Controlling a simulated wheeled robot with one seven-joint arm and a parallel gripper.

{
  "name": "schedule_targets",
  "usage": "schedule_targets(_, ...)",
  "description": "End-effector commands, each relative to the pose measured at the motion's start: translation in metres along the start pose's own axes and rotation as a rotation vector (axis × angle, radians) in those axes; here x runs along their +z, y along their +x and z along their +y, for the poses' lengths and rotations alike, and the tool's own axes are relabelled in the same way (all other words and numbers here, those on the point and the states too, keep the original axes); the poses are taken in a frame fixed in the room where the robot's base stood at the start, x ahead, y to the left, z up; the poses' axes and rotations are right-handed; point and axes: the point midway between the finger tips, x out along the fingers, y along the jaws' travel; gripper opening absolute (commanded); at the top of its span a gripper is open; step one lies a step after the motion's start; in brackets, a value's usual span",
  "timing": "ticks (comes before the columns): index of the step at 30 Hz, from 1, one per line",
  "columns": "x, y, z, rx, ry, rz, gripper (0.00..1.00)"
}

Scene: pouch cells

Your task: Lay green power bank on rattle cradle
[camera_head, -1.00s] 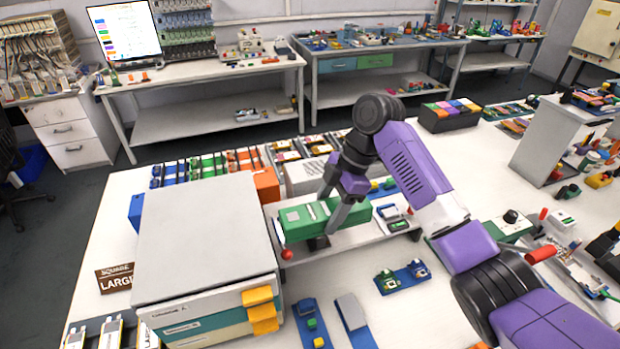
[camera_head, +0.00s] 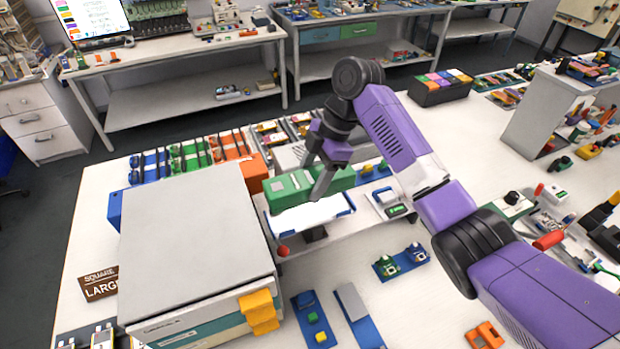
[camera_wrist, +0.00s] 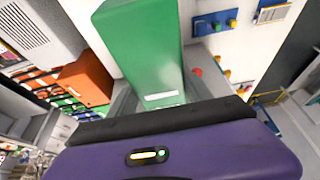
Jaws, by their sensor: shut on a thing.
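The green power bank (camera_head: 290,190) is a long green block held roughly level in my gripper (camera_head: 321,192). It also fills the upper middle of the wrist view (camera_wrist: 143,50). My gripper is shut on it, with a finger across its near side. Just below and in front in the head view is a bright white bed with blue edges (camera_head: 318,213), which looks like the rattle cradle. It stands on a grey base with a red knob (camera_head: 282,251). The power bank hides the cradle's far part. A gap seems to show between them, but I cannot judge its height.
A large grey-topped cabinet (camera_head: 190,240) with yellow tabs stands close left of the cradle. An orange block (camera_head: 253,173) and racks of cells stand behind. A small device with a green display (camera_head: 391,205) lies right of the cradle. Blue boards (camera_head: 401,262) lie in front.

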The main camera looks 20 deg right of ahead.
Motion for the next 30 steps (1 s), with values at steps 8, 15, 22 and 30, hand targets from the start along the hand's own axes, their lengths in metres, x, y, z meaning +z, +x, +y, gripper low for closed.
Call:
schedule_targets(8,0.008,0.02,0.0,-0.001,0.0,0.0,0.0)
schedule_targets(15,0.016,0.04,0.0,0.0,-0.001,0.0,0.0)
schedule_targets(22,0.021,0.051,0.0,0.001,-0.001,0.0,0.0)
schedule_targets(30,0.021,0.052,0.0,0.001,-0.001,0.0,0.0)
